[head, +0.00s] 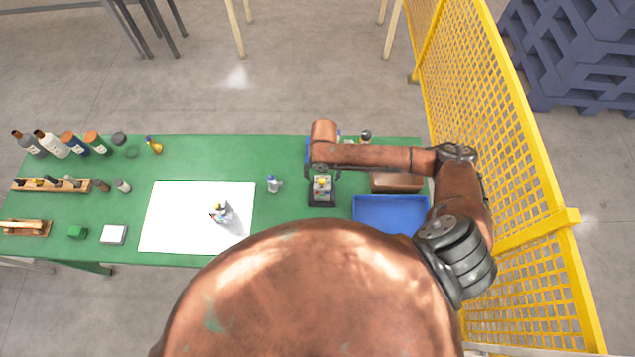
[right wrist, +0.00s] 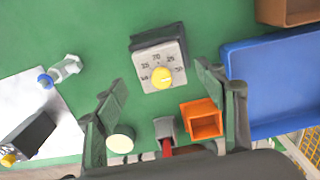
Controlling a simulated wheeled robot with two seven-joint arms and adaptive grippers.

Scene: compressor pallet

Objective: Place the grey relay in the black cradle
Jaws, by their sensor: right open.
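The grey relay (right wrist: 160,66), with a numbered dial and a yellow knob, is in the middle of the right wrist view. The black cradle (right wrist: 147,39) shows as a dark edge at its upper side; the relay appears to sit in it, but how deep I cannot tell. In the head view the black cradle (head: 322,202) stands on the green table under my right arm. My right gripper (right wrist: 165,102) is open, its fingers apart on either side below the relay and not touching it. In the head view the arm partly hides this spot. My left gripper is not in view.
A blue tray (head: 390,211) and a brown box (head: 397,182) are to the right. An orange open box (right wrist: 202,119) shows between the fingers. Yellow fencing (head: 500,140) borders the right.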

